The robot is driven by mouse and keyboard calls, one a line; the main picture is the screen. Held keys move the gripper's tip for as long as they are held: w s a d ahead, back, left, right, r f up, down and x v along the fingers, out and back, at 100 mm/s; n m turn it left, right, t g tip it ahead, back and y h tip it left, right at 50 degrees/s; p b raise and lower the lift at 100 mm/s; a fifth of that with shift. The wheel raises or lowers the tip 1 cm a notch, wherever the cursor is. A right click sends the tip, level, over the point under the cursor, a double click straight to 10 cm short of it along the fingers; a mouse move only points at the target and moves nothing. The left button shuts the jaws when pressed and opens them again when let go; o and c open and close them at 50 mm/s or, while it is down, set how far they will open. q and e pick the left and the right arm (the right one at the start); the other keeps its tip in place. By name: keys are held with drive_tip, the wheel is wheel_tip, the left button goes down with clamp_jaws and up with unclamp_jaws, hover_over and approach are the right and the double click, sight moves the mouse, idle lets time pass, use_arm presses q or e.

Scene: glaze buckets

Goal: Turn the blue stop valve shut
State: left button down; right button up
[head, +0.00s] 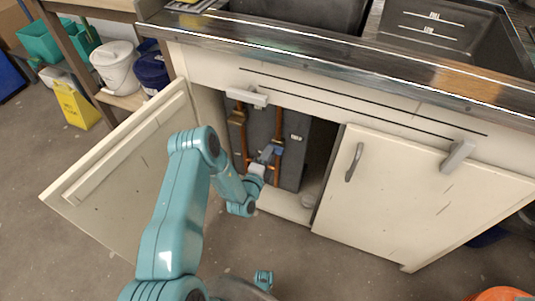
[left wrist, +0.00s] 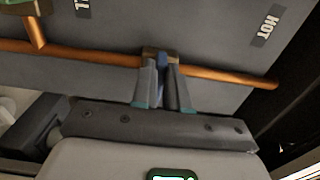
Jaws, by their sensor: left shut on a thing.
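The blue stop valve (head: 279,150) sits on a copper pipe (head: 279,124) inside the open sink cabinet. My left gripper (head: 268,153) reaches through the doorway to it. In the left wrist view the gripper's two fingers (left wrist: 161,82) are closed on the valve's blue handle (left wrist: 161,72), with one finger on each side. The handle's edge shows between them, and the fingers hide much of the rest. The copper pipe (left wrist: 220,77) runs across behind the fingertips. My right gripper is in neither view.
The left cabinet door (head: 125,165) stands open beside my left arm; the right door (head: 405,195) is closed over its side. A second copper pipe (head: 241,140) runs left of the valve. A grey back panel (left wrist: 215,35) lies close behind. The sink counter (head: 330,55) overhangs the opening.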

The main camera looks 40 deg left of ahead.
use_arm(q)
drive_tip(key=shift+d+f, duration=0.1)
idle(0.4)
drive_tip(key=c, duration=1.1)
unclamp_jaws()
drive_tip(key=shift+c, duration=0.2)
drive_tip(key=p+v, duration=0.3)
drive_tip(key=v, duration=1.3)
drive_tip(key=shift+s, duration=0.2)
